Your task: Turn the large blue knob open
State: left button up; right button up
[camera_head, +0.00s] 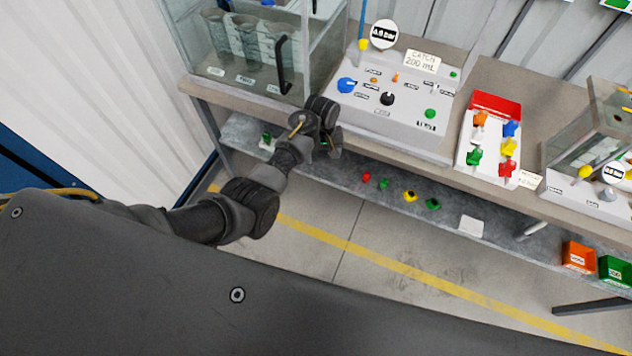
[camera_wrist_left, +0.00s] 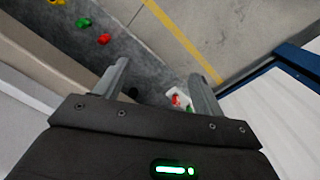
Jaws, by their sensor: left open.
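The large blue knob (camera_head: 346,85) is on the left part of the sloped white control panel (camera_head: 400,125) in the head view. My left gripper (camera_head: 328,150) is in front of the bench edge, below and a little left of the knob, and apart from it. In the left wrist view its two fingers (camera_wrist_left: 158,85) are spread with nothing between them, pointing down toward the lower shelf and floor. The knob does not show in the wrist view. My right gripper is not in view.
A clear cabinet (camera_head: 255,50) with beakers and a black handle stands left of the panel. A tray of coloured valves (camera_head: 490,140) is to the right. Small coloured parts lie on the lower shelf (camera_head: 385,190). A black knob (camera_head: 387,98) sits beside the blue one.

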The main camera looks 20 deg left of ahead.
pick_arm(q)
jog(key=s+a+f+b, duration=0.1)
jog(key=s+f, duration=0.3)
jog(key=f, duration=0.5)
jog(key=shift+m+b, duration=0.3)
jog(key=shift+b, duration=0.15)
jog(key=shift+a+f, duration=0.1)
